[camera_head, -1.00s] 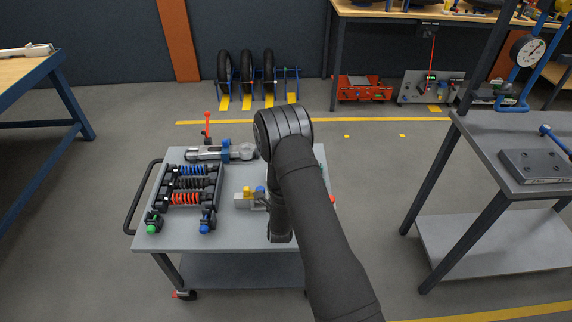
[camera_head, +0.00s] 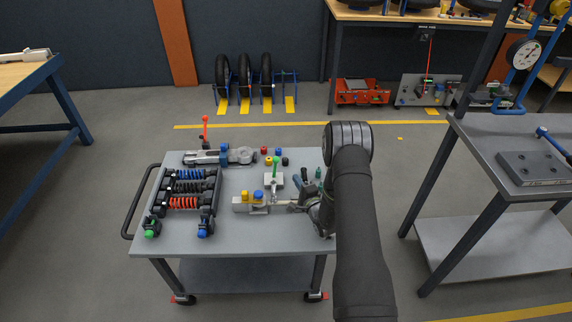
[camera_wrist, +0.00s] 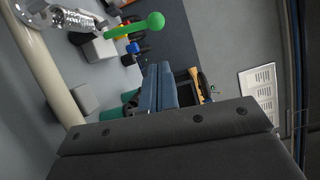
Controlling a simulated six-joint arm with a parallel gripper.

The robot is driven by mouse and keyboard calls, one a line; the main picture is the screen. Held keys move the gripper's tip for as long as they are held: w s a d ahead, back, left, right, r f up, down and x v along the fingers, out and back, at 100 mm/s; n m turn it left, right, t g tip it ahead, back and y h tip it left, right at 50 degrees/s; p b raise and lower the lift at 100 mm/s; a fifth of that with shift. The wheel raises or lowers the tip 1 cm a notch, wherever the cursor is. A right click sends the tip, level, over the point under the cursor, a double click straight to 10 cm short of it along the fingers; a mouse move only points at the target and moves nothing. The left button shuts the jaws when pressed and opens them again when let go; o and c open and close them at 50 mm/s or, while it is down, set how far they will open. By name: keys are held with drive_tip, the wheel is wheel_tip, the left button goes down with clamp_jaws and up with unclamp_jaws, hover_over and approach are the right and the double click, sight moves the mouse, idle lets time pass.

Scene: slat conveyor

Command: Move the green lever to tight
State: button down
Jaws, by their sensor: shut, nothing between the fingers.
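The green lever (camera_head: 275,170) with a ball tip stands up from a pale block (camera_head: 269,182) on the grey cart top. In the wrist view the green lever (camera_wrist: 130,29) shows at the upper left, with a silver threaded rod beside its base. My gripper (camera_head: 298,182) is just to the right of the lever in the head view, apart from it. In the wrist view my gripper's blue-grey fingers (camera_wrist: 157,68) are together, with nothing between them, and the lever's ball is above their tips. No mark reading "tight" can be made out.
The grey cart (camera_head: 240,244) also carries a spring rack (camera_head: 185,190) at the left, a grey clamp (camera_head: 215,155) with a red lever at the back, and a block with yellow and blue knobs (camera_head: 252,201). Small coloured knobs (camera_head: 277,152) stand behind the green lever.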

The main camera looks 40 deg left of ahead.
sight(275, 160)
drive_tip(key=x, duration=1)
drive_tip(key=shift+r, duration=0.1)
idle(0.3)
drive_tip(key=shift+s+a+r+n, duration=0.1)
drive_tip(key=shift+s+a+n, duration=0.1)
drive_tip(key=shift+s+n, duration=0.1)
drive_tip(key=shift+a+r, duration=0.1)
drive_tip(key=shift+a, duration=0.05)
drive_tip(key=s+a+n, duration=0.1)
drive_tip(key=s+a+n+h, duration=0.1)
drive_tip(key=n, duration=0.1)
drive_tip(key=shift+s+a+r+g, duration=0.1)
drive_tip(key=shift+s+r+g, duration=0.1)
drive_tip(key=shift+r+g, duration=0.15)
drive_tip(key=shift+s+a+f+n+h, duration=0.2)
drive_tip(key=shift+s+a+n+h, duration=0.7)
drive_tip(key=shift+s+a+n, duration=0.55)
